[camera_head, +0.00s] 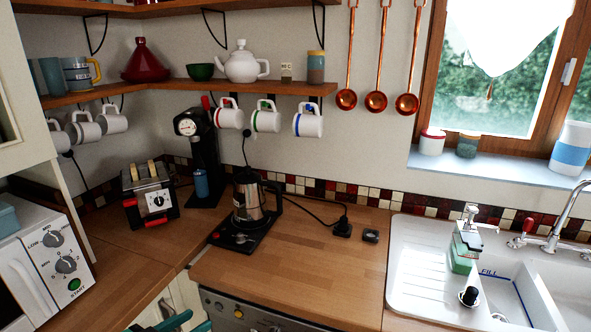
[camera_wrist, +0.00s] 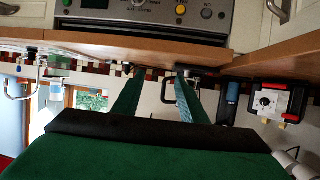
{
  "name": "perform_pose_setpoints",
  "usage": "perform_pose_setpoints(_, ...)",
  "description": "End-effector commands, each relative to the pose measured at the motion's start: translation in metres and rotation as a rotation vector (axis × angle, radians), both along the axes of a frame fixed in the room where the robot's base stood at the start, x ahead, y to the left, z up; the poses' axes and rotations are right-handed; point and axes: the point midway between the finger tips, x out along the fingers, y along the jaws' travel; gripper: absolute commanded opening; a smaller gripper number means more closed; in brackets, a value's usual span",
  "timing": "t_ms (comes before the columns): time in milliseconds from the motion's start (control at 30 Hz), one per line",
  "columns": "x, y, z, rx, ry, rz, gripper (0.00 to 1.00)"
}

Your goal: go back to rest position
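My gripper (camera_wrist: 156,78) shows in the wrist view, which is upside down, with two green fingers apart and nothing between them. In the head view only a small dark and teal part of it (camera_head: 172,322) shows at the bottom edge, in front of the counter and low by the cabinet fronts. The rest of my arm is hidden there.
The wooden counter (camera_head: 300,262) has a clear stretch in the middle. On it stand a kettle (camera_head: 248,196) on a black base, a coffee machine (camera_head: 199,150), a toaster (camera_head: 150,196) and a microwave (camera_head: 40,262). A white sink (camera_head: 420,262) lies right. An oven panel (camera_head: 250,314) is below.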

Motion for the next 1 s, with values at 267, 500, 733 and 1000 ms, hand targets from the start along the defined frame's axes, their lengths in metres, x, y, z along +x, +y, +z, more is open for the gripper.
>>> perform_pose_setpoints(267,0.002,-0.013,-0.033,-0.042,0.026,0.066,0.39)
perform_pose_setpoints(500,0.001,-0.029,-0.070,-0.080,0.054,0.144,0.39)
perform_pose_setpoints(733,-0.012,-0.058,-0.126,-0.123,0.096,0.257,0.39)
perform_pose_setpoints(1000,-0.054,-0.099,-0.194,-0.143,0.130,0.411,0.39)
